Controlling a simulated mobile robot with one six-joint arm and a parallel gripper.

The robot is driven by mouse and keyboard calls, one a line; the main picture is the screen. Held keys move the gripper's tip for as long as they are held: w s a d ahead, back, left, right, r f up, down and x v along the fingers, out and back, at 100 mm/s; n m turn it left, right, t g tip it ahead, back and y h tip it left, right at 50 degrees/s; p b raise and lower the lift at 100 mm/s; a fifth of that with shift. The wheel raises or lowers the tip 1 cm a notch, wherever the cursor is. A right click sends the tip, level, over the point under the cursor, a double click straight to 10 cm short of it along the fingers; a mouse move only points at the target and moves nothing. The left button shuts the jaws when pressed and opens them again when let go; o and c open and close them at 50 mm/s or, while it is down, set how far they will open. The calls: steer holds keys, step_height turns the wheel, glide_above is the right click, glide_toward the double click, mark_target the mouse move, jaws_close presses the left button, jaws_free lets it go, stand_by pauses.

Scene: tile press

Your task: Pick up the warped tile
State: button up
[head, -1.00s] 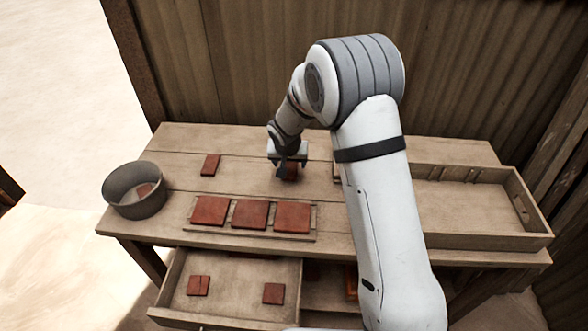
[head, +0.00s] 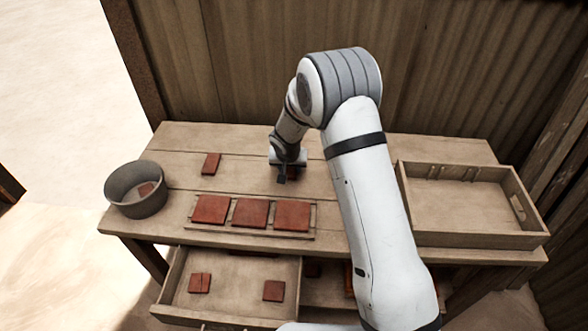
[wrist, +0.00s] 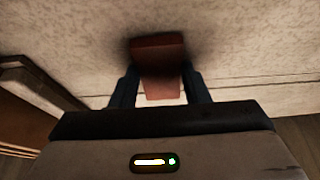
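A small red-brown tile (wrist: 158,60) shows in the wrist view between the two fingers of my gripper (wrist: 160,85). Its sides are very close to the fingers, and I cannot tell whether they press on it. In the head view my gripper (head: 288,174) is down low over the middle of the bench, with a sliver of the red tile (head: 294,171) showing beside a finger. The arm and fingers hide most of that tile, so its warp cannot be seen.
Three larger tiles (head: 250,213) lie in a row on a wooden board (head: 205,230). A grey pot (head: 136,200) stands at the bench's left end, an empty wooden tray (head: 465,205) at the right. An open drawer (head: 235,290) below holds two small tiles.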

steer(key=c, duration=0.5)
